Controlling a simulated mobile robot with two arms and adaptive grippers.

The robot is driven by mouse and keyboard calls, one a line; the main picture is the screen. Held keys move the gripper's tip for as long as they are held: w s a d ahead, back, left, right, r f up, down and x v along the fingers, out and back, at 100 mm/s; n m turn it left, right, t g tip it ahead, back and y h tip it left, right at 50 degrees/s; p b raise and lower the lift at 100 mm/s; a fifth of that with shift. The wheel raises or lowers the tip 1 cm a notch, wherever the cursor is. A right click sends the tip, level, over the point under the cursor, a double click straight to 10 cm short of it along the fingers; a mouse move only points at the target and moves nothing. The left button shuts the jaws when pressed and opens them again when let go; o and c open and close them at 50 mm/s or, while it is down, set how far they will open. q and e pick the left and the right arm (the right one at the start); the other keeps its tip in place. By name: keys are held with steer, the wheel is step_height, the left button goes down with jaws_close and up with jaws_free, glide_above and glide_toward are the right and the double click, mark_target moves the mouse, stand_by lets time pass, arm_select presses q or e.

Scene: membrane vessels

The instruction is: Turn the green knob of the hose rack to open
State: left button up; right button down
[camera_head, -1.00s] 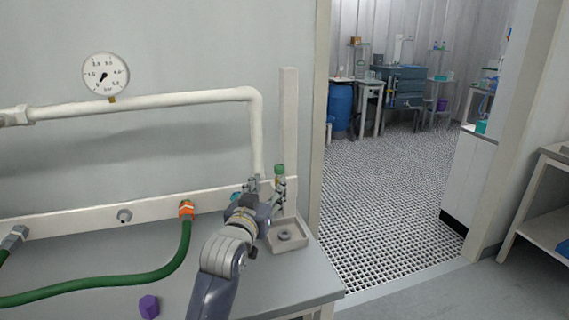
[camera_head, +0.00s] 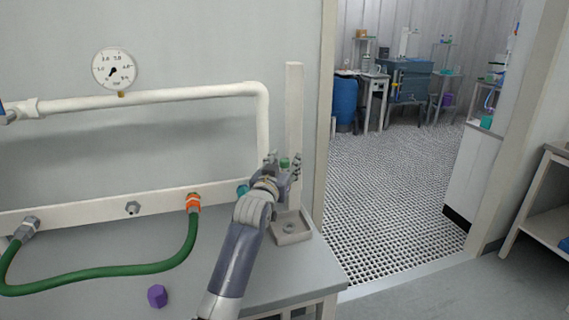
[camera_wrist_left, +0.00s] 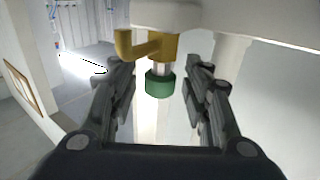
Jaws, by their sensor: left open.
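The green knob (camera_head: 284,162) of the hose rack (camera_head: 160,207) is small and sits beside the white upright post. In the left wrist view it shows as a green cap (camera_wrist_left: 160,84) under a brass fitting with a side spout (camera_wrist_left: 150,46). My left gripper (camera_head: 283,170) is open, with a finger on either side of the knob. In the left wrist view the gripper (camera_wrist_left: 160,80) shows gaps between the knob and both fingers. The gripper and wrist partly hide the fitting in the head view. My right gripper is not in view.
A green hose (camera_head: 110,273) with an orange coupling (camera_head: 193,202) loops over the bench at left. A purple cap (camera_head: 157,296) lies near the front. A gauge (camera_head: 114,68) sits above the white pipe (camera_head: 150,96).

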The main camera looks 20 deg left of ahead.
arm_select(q)
steer(key=c, duration=0.4)
jaws_close()
steer(key=shift+r+y, duration=0.1)
steer(key=shift+y, duration=0.2)
steer(key=shift+n+y, duration=0.4)
steer(key=shift+n, duration=0.1)
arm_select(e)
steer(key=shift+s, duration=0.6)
arm_select(q)
steer(key=shift+n+y, duration=0.3)
steer(key=shift+y, duration=0.2)
steer(key=shift+o, duration=2)
jaws_free()
